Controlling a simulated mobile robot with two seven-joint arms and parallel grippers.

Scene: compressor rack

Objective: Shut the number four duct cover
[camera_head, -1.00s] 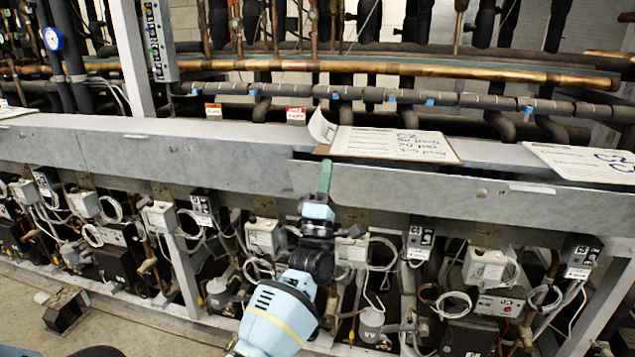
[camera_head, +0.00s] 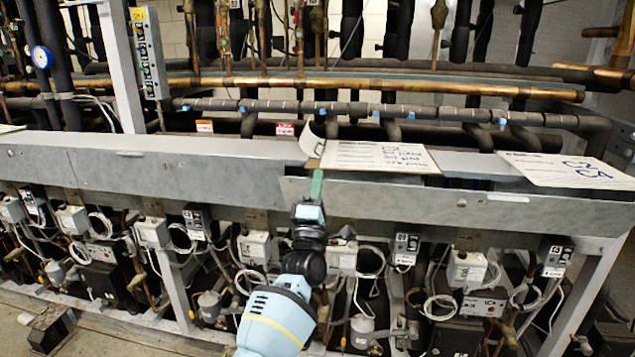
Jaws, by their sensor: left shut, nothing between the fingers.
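A long grey metal duct (camera_head: 170,163) runs across the rack at mid-height. Its right-hand front panel (camera_head: 430,206) starts near the middle with a stepped left end and sits slightly out of line with the left part. I see no number marking it as cover four, and I cannot tell how far it stands open. My left gripper (camera_head: 317,185) is shut and empty. Its green fingertips point up in front of the panel near its left end, just below the papers; I cannot tell whether they touch it. My right gripper is not in view.
Handwritten papers (camera_head: 375,157) and (camera_head: 570,171) lie on top of the duct. Copper pipes (camera_head: 330,83) and dark insulated pipes run behind. Below are control boxes (camera_head: 466,270), loops of cable and upright posts (camera_head: 176,285). Some floor shows at lower left.

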